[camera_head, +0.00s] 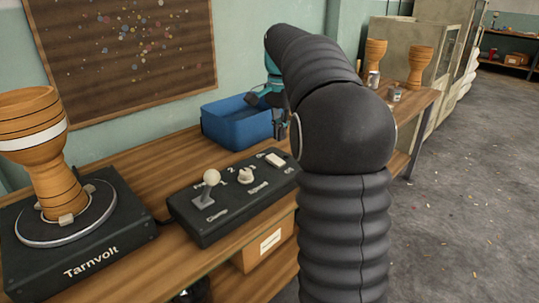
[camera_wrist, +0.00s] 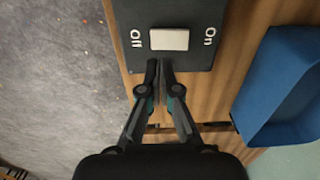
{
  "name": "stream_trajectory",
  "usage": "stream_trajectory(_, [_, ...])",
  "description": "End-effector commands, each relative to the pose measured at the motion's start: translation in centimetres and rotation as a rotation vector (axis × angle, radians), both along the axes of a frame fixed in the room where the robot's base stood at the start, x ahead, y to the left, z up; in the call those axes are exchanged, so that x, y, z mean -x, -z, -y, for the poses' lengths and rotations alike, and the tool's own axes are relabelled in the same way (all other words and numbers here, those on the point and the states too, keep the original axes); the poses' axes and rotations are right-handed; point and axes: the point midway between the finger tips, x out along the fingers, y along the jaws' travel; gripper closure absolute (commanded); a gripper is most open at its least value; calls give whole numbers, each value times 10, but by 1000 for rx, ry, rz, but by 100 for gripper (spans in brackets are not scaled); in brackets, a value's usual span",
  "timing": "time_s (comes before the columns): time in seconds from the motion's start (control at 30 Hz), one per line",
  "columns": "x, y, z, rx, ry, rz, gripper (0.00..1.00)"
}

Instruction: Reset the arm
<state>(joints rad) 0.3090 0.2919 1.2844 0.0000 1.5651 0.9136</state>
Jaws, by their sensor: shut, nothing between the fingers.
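My gripper (camera_wrist: 159,66) is shut and empty in the wrist view. Its fingertips point at the end of the black control box (camera_wrist: 190,50), just short of the white rocker switch (camera_wrist: 169,39) marked Off and On. I cannot tell whether the fingertips touch the box. In the head view my gripper is partly hidden behind my own black-sleeved arm, in front of the blue bin (camera_head: 222,125). The control box (camera_head: 225,212) also carries a ball-topped lever (camera_head: 211,178) and a knob (camera_head: 245,175).
A goblet drum (camera_head: 40,145) stands on the Tarnvolt turntable (camera_head: 110,250) at the left. Two more drums (camera_head: 375,55) (camera_head: 420,66) and small cans (camera_head: 374,79) stand at the bench's far end. A cardboard box (camera_head: 265,248) sits below the bench top. Open floor (camera_head: 460,190) lies at the right.

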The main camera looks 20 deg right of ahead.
Motion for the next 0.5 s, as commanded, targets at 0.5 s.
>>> stream_trajectory(0.5, [46, -14, -44, 32, -216, 83, 100])
